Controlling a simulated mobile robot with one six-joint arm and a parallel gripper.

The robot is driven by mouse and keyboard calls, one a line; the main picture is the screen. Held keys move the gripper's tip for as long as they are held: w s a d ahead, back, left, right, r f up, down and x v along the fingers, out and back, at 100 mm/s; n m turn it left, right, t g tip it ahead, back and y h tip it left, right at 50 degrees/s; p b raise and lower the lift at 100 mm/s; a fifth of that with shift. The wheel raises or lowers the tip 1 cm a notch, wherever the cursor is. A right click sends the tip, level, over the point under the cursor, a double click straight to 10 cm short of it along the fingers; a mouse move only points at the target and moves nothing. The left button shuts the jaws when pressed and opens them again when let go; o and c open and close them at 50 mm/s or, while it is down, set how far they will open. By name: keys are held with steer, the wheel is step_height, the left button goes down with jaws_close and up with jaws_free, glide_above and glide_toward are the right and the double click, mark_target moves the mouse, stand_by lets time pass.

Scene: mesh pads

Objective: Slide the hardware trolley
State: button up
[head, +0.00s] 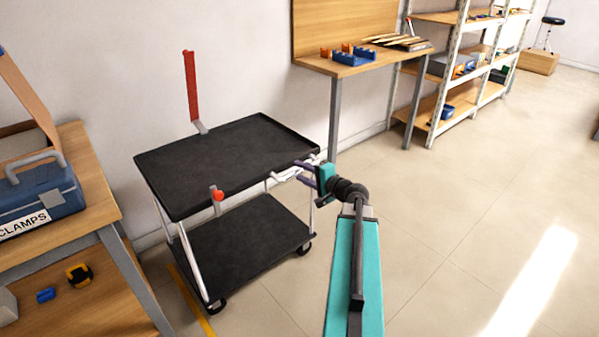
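The hardware trolley (240,150) stands left of centre in the head view. It has a black top tray, a black lower shelf (245,238), pale metal legs and dark wheels. A pale handle (285,175) sticks out from its right side. My gripper (300,172) is at this handle, with its two dark purple fingers visibly apart. I cannot tell whether either finger touches the handle. A red upright bar (192,88) with a grey foot rises at the tray's back edge. A red knob on a grey post (218,195) is at the front edge.
A wooden bench (95,175) with a blue clamps toolbox (45,195) stands close at the left. A wooden workbench (385,62) and shelving (455,75) line the back wall. A yellow floor line (190,300) runs by the trolley. Floor at the right is clear.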

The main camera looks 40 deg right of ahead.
steer(key=p+v, duration=1.1)
steer(key=v, duration=0.1)
stand_by(0.8)
steer(key=shift+s, duration=0.15)
stand_by(0.4)
